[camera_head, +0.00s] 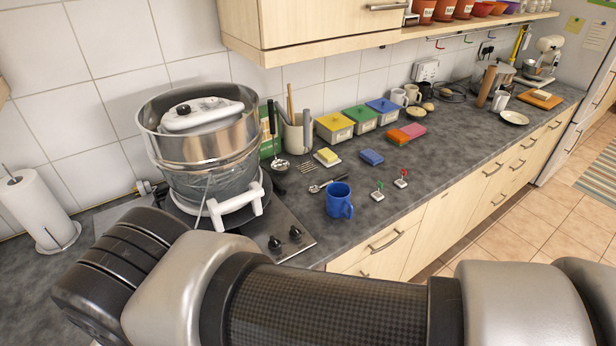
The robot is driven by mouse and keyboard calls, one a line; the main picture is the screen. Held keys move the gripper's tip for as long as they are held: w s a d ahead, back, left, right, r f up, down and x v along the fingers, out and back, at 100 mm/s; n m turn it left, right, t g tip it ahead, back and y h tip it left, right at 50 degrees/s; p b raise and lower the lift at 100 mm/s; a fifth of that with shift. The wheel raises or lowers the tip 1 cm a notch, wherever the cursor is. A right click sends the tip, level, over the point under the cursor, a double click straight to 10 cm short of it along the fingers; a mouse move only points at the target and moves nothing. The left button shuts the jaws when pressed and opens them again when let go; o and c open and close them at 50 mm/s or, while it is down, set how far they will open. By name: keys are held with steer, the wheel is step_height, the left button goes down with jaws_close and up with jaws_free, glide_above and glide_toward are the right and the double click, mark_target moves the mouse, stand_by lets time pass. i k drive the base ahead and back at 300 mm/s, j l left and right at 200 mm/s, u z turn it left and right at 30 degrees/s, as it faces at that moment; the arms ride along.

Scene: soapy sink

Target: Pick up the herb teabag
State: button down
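Two small teabag-like items stand near the front edge of the dark counter (440,150), right of the blue mug (339,201). One has a green tag (379,185) and stands closer to the mug. The other has a red tag (404,172) and stands a little farther right and back. Their labels are too small to read, so I cannot tell for sure which is the herb teabag. My arm crosses the bottom of the view, in front of the counter. My gripper is not in view.
A large metal pot (205,150) stands on the hob at left, near a paper towel roll (40,205). Behind the tagged items are a blue sponge (371,157), a butter-like block (327,156) and lidded boxes (334,127). Counter right of them is clear.

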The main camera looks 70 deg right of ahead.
mark_target(376, 195)
steer(key=z, duration=3)
steer(key=i+l+u, duration=0.25)
steer(key=i, duration=0.3)
steer(key=i+l+u, duration=0.3)
steer(key=i+l, duration=0.25)
